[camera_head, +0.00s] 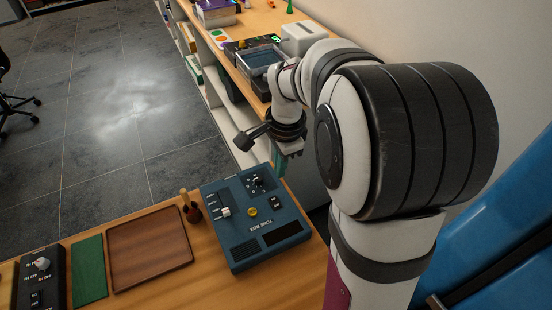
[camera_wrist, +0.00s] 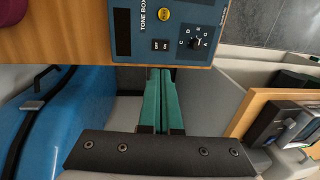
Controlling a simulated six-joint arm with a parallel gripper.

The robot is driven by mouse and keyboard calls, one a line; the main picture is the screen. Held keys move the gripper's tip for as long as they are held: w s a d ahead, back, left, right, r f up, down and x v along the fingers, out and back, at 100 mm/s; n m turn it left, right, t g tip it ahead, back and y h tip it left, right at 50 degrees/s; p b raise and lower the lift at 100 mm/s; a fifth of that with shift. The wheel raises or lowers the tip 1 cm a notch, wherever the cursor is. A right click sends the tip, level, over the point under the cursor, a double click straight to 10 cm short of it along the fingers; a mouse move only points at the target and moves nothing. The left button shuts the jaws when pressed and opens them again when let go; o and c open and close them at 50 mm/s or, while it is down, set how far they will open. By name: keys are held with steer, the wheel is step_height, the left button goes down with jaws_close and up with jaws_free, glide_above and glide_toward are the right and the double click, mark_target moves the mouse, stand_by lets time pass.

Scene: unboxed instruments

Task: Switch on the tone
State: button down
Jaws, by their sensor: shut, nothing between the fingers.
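The blue tone box (camera_head: 252,222) lies on the wooden table in the head view. Its top has a yellow button (camera_head: 252,212), a pale slider (camera_head: 226,212), a dark rocker switch (camera_head: 275,203) and a rotary knob (camera_head: 258,183). In the wrist view the box shows upside down to the head view, with the small black rocker (camera_wrist: 160,45) and the lettered knob (camera_wrist: 196,43) near its edge. My gripper (camera_wrist: 158,72) has green fingers, pressed together and empty. They lie just outside the box's edge in that view. The rocker's position is too small to tell.
A wooden tray (camera_head: 148,247), a green mat (camera_head: 89,270) and a dark control box (camera_head: 42,279) lie left of the tone box. A small brown wooden object (camera_head: 190,207) stands beside it. A blue case (camera_wrist: 65,120) is nearby. Another bench with items is at the back.

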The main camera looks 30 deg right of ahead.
mark_target(273, 199)
steer(key=shift+w+a, duration=0.1)
steer(key=shift+w, duration=0.65)
steer(key=shift+f, duration=0.1)
steer(key=f, duration=0.4)
steer(key=w+f, duration=0.1)
steer(key=f, duration=0.8)
steer(key=shift+w+f, duration=0.35)
steer(key=shift+w, duration=0.05)
steer(key=shift+f, duration=0.25)
steer(key=shift+s, duration=0.1)
